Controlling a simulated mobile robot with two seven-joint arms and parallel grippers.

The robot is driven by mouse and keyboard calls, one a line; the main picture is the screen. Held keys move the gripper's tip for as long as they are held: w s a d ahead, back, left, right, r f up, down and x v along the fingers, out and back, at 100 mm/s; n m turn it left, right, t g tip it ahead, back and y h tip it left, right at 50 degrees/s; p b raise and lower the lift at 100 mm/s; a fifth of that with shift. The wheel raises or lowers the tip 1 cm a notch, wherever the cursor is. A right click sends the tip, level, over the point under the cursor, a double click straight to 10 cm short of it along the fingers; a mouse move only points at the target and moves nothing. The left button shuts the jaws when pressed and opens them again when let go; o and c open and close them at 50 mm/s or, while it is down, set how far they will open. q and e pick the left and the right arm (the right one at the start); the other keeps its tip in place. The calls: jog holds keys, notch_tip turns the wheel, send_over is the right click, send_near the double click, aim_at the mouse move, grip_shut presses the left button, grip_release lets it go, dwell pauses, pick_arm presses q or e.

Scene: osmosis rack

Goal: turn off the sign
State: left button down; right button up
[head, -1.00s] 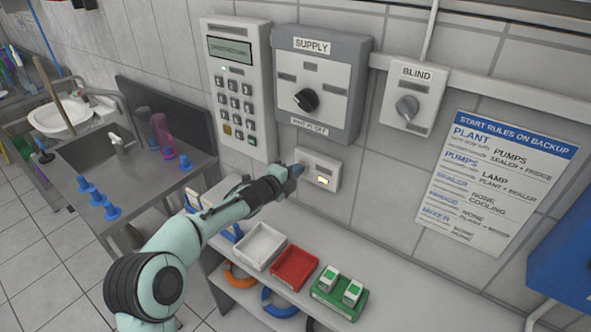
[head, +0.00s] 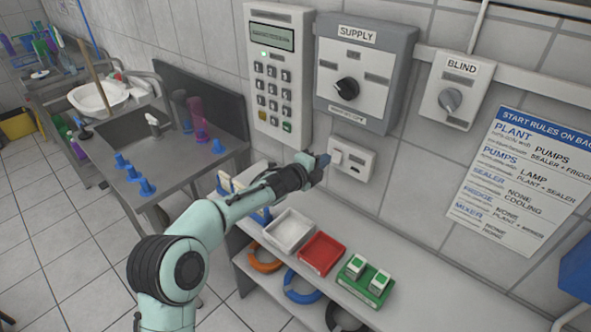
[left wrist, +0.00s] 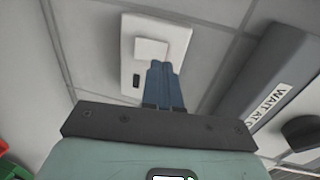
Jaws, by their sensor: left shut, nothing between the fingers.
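A small white switch box (head: 362,163) is on the tiled wall below the grey SUPPLY box. It has a pale rocker (head: 337,157) on its left, a small label too blurred to read, and a dark indicator window (head: 357,170). My left gripper (head: 322,161) is shut and empty, with its blue fingertips close to the box's left side. In the left wrist view the shut fingers (left wrist: 163,72) overlap the box (left wrist: 172,28) just beside its square rocker (left wrist: 151,48); I cannot tell whether they touch it. My right gripper is not in view. No lit sign shows.
The SUPPLY box (head: 375,60) with a black knob, a keypad panel (head: 285,50) and the BLIND switch (head: 472,75) surround the switch box. Below, a shelf holds a white tray (head: 272,236), a red tray (head: 306,262) and a green block (head: 347,285).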

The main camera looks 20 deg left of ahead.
pick_arm(q)
jog(key=r+v, duration=0.2)
jog(key=v, duration=0.7)
jog(key=shift+r+b, duration=0.2)
jog(key=shift+b, duration=0.15)
